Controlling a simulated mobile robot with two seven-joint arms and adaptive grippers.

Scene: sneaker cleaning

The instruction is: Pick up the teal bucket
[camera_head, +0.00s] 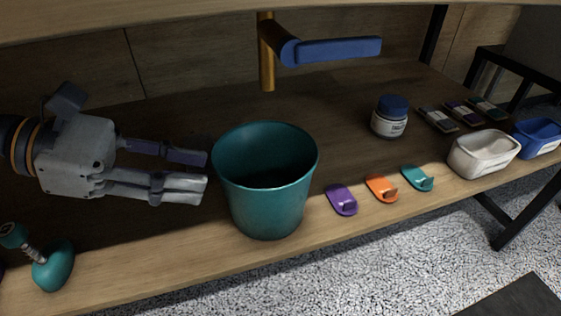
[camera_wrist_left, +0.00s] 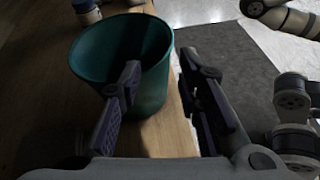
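The teal bucket (camera_head: 267,205) stands upright and looks empty on the wooden bench, near its front edge. In the left wrist view the bucket (camera_wrist_left: 153,88) shows beyond the fingers. My left gripper (camera_head: 207,172) comes in from the left with its fingers pointing at the bucket's left side, just short of it. Its two fingers are apart with nothing between them. In the left wrist view one finger of my left gripper (camera_wrist_left: 165,88) overlaps the bucket and the other lies to its right. I cannot tell whether a fingertip touches the wall. My right gripper is not visible.
A blue-lidded jar (camera_head: 390,122) stands behind right. Purple (camera_head: 342,200), orange (camera_head: 380,188) and teal (camera_head: 416,179) small pieces lie right of the bucket. White (camera_head: 483,155) and blue (camera_head: 540,138) tubs sit farther right. A teal-based tool (camera_head: 54,268) is front left. A blue-handled fixture (camera_head: 335,50) hangs behind.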

